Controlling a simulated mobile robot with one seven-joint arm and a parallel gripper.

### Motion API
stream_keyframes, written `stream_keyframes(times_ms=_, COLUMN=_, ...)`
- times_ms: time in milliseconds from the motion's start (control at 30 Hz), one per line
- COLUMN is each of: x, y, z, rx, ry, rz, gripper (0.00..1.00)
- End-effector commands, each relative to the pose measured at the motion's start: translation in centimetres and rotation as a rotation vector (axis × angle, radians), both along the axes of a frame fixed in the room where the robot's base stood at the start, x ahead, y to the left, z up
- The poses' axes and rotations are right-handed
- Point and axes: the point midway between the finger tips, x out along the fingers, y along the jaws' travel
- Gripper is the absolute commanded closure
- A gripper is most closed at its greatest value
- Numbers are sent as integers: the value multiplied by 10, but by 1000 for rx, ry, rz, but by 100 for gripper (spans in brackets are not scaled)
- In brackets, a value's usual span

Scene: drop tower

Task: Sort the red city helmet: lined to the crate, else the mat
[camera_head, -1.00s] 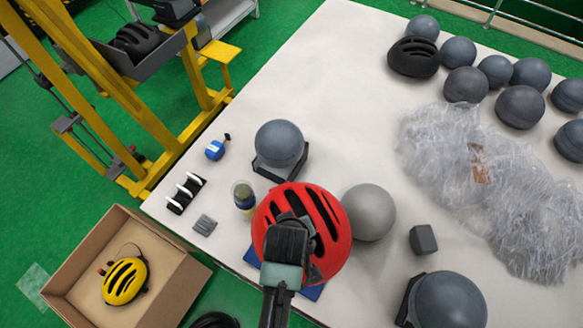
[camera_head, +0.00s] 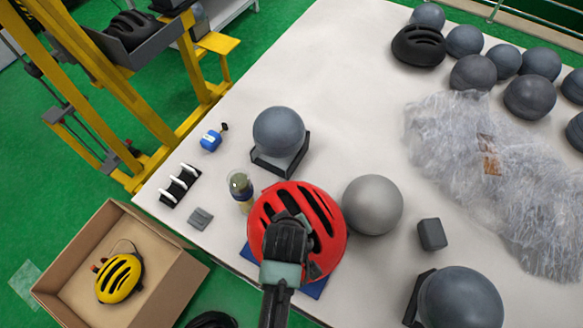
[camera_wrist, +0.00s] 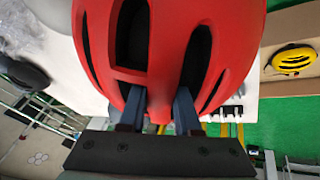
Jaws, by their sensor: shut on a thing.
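The red city helmet (camera_head: 326,213) is at the table's front edge, above a blue mat (camera_head: 314,289) that shows only at its edges. My gripper (camera_wrist: 157,108) is shut on the helmet at its vents, and the helmet fills the upper middle of the wrist view (camera_wrist: 228,40). In both views I see its vented outer shell; its inside is hidden, so I cannot tell whether it is lined. I cannot tell if the helmet touches the mat. The cardboard crate (camera_head: 178,290) stands at the lower left with a yellow helmet (camera_head: 120,278) in it.
A grey ball (camera_head: 372,205) stands close right of the red helmet, and a small jar (camera_head: 241,188) close left. Another ball on a stand (camera_head: 279,132) is behind. Crumpled clear plastic (camera_head: 480,175) covers the right side. The table's middle is bare (camera_head: 345,90).

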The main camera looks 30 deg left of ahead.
Motion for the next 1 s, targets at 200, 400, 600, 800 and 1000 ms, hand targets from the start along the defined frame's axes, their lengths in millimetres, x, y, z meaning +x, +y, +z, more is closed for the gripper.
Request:
stream_keyframes(times_ms=200, x=1, y=0, z=-38, rx=1, ry=-3, rz=0, gripper=100)
stream_keyframes(times_ms=400, x=0, y=0, z=-65, rx=1, ry=-3, rz=0, gripper=100)
stream_keyframes(times_ms=600, x=1, y=0, z=-90, rx=1, ry=-3, rz=0, gripper=100)
stream_keyframes(times_ms=800, x=1, y=0, z=-105, rx=1, ry=-4, rz=0, gripper=100)
stream_keyframes(times_ms=1000, x=1, y=0, z=-106, rx=1, ry=-3, rz=0, gripper=100)
